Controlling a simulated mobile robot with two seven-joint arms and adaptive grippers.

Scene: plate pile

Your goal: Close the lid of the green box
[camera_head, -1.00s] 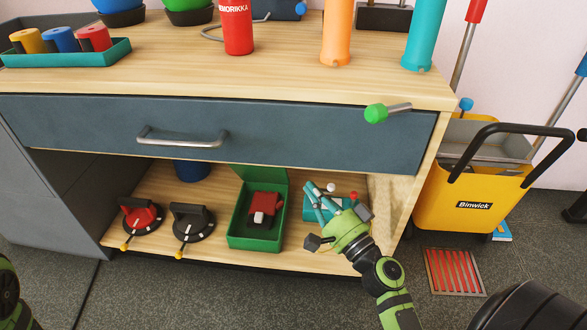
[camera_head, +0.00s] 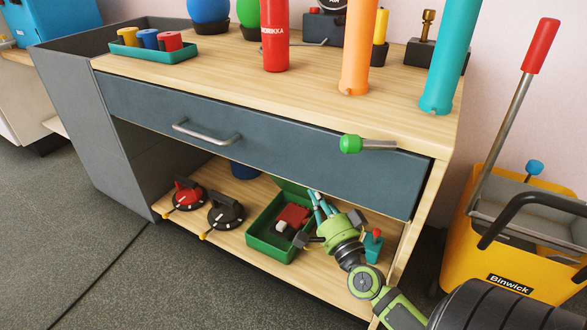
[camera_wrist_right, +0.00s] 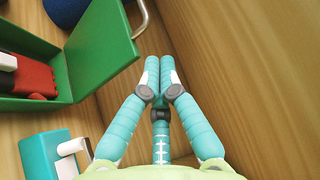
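The green box (camera_head: 268,251) stands on the lower shelf, with a red and white object (camera_head: 291,218) inside. Its green lid (camera_head: 291,187) stands open at the back edge; in the right wrist view the lid (camera_wrist_right: 105,42) is a tilted panel at upper left with a metal handle (camera_wrist_right: 139,17). My right gripper (camera_head: 316,197) is beside the box's right side, near the lid. In the right wrist view its teal fingers (camera_wrist_right: 160,62) are together with nothing between them, apart from the lid and to its right. My left gripper is out of view.
A drawer (camera_head: 250,138) with a handle overhangs the shelf. Red (camera_head: 186,195) and black (camera_head: 226,212) knobbed devices stand left of the box. A teal object (camera_head: 373,247) stands right of my gripper; it also shows in the wrist view (camera_wrist_right: 50,158). A yellow bucket (camera_head: 480,255) is at right.

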